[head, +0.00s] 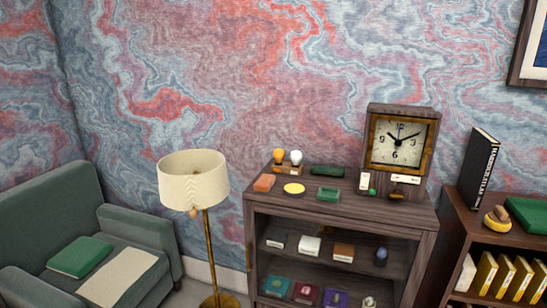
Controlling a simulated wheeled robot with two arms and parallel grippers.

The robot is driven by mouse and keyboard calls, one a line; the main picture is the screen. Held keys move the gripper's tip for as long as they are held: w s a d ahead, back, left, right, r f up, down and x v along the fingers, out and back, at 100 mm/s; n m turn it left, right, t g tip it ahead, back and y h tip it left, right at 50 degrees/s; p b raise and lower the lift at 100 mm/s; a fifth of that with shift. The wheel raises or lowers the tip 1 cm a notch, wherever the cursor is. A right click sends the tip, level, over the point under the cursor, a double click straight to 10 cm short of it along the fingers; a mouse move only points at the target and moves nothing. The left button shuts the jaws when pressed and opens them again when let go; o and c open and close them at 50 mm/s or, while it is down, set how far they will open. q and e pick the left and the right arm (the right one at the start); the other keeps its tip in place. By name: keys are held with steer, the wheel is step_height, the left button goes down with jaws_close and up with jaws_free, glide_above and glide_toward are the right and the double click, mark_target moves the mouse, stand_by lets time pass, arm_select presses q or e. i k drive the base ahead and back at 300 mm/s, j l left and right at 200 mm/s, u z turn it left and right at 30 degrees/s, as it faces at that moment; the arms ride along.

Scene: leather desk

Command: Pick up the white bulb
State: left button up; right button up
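The white bulb (296,157) stands upright at the back left of the top of a dark wooden shelf unit (340,199). It is right beside an orange-yellow bulb (279,155), and both seem to sit on a small brown base (288,169). Neither of my grippers shows in the head view.
A clock (399,145) stands at the unit's back right. A floor lamp (193,180) and armchair (80,240) stand left, a bookcase (470,222) right.

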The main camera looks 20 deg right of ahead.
mark_target(296, 156)
steer(key=i+j+z, duration=0.1)
steer(key=i+j, duration=0.85)
steer(key=i, duration=0.15)
steer(key=i+j+z, duration=0.1)
steer(key=z, duration=1.3)
